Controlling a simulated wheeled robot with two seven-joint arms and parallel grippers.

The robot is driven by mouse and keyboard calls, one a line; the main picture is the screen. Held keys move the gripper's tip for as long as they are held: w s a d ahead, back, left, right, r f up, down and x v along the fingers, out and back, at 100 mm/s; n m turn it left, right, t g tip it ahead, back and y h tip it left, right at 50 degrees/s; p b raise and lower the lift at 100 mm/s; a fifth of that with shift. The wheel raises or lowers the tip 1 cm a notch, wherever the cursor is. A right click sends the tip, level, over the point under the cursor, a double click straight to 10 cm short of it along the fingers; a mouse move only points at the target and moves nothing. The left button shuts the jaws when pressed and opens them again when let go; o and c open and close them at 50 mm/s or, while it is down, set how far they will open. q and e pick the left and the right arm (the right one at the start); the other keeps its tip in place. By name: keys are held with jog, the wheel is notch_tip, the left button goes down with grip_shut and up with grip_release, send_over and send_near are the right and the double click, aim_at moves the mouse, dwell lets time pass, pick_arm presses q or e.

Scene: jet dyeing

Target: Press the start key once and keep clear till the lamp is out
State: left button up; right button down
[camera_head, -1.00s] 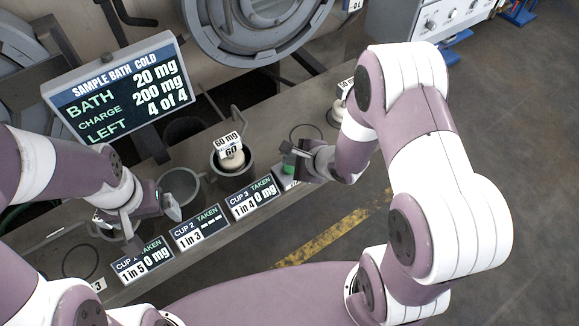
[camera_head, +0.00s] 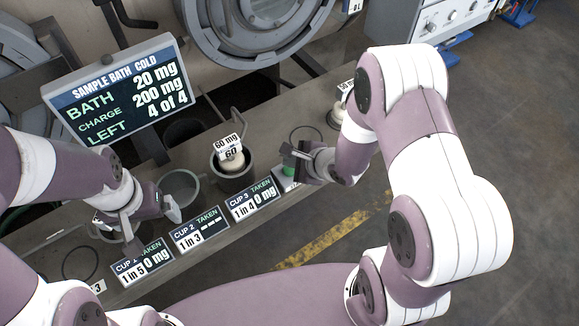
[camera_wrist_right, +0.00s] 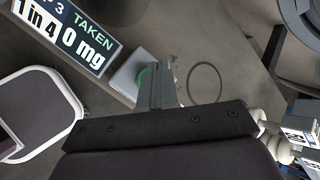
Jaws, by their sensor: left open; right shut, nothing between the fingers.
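A small pale box with a green key (camera_head: 289,170) sits on the bench edge, right of the cup 3 sign. The green key also shows in the right wrist view (camera_wrist_right: 146,78), partly hidden behind my fingers. My right gripper (camera_head: 287,153) is shut and empty at the key. Whether its tips touch the key, I cannot tell. My left gripper (camera_head: 160,210) is open by the left cup, away from the key. The display (camera_head: 118,95) reads "SAMPLE BATH COLD", bath 20 mg, charge 200 mg, left 4 of 4. I cannot make out a separate lamp.
A grey cup (camera_head: 180,190) stands near my left gripper. Another cup (camera_head: 233,172) holds a pale piece tagged 60 mg. The cup 1 (camera_head: 142,262), cup 2 (camera_head: 199,230) and cup 3 (camera_head: 253,198) signs line the bench front. A tagged pale weight (camera_head: 336,116) stands at right.

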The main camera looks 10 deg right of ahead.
aim_at(292, 171)
jog(key=shift+f, duration=0.15)
dwell(0.7)
jog(key=shift+f, duration=0.3)
jog(key=shift+f, duration=0.5)
dwell(0.6)
jog(key=shift+r, duration=0.1)
jog(key=shift+r+p, duration=0.85)
jog(key=shift+p, duration=0.2)
notch_tip(292, 171, up, 5)
jog(key=p, duration=0.6)
